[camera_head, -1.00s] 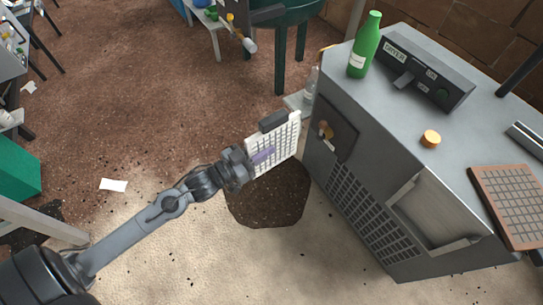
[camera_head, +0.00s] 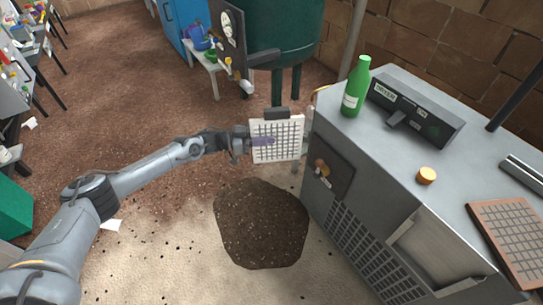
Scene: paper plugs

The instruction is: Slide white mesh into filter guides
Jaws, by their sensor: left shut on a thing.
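The white mesh (camera_head: 289,143) is a square panel with a dark grid and a dark block on its top edge. My left gripper (camera_head: 262,141) is shut on it from the left side and holds it upright in the air, just left of the grey machine (camera_head: 365,170). A purple finger lies across the mesh face. I cannot make out the filter guides clearly; an open recess (camera_head: 435,250) shows in the machine's front, right of a vented grille (camera_head: 365,235). My right gripper is not in view.
A dark floor patch (camera_head: 262,225) lies below the mesh. A green tank (camera_head: 283,40) stands behind.

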